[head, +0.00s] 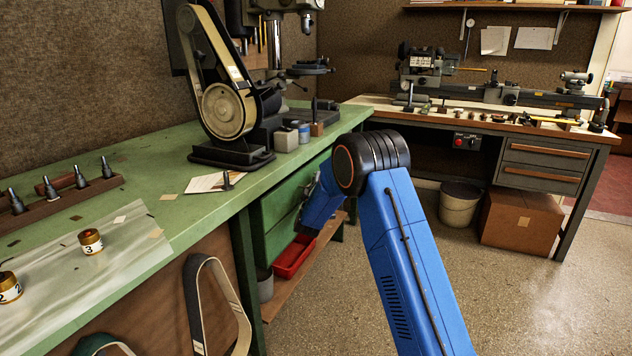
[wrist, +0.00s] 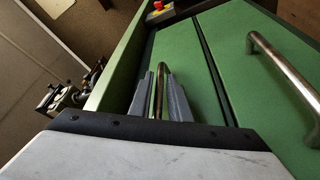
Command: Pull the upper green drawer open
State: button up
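The green drawer unit under the bench shows in the head view, with a drawer front (head: 284,203) partly hidden behind my blue arm. In the wrist view the upper drawer front (wrist: 188,52) lies beside the green bench edge, with no clear gap showing that it is pulled out. My gripper (wrist: 164,72) is at this front, its two grey fingers on either side of the upper drawer's metal handle (wrist: 159,90). Whether the fingers press on the bar I cannot tell. The lower drawer's handle (wrist: 282,70) is clear to the right.
A red bin (head: 294,257) stands on the low shelf below the drawers. The green bench (head: 150,190) carries a belt sander (head: 228,110) and numbered jars. Floor (head: 510,300) to the right is free. A bucket (head: 459,205) and a cardboard box (head: 521,220) stand behind.

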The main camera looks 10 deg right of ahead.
grip_shut()
jog(key=s+d, duration=0.7)
jog(key=d, duration=0.3)
jog(key=s+d, duration=0.8)
jog(key=d, duration=0.3)
jog(key=shift+s, duration=0.25)
jog(key=shift+d, duration=0.1)
grip_release()
jog(key=v, duration=1.7)
jog(key=shift+s, duration=0.15)
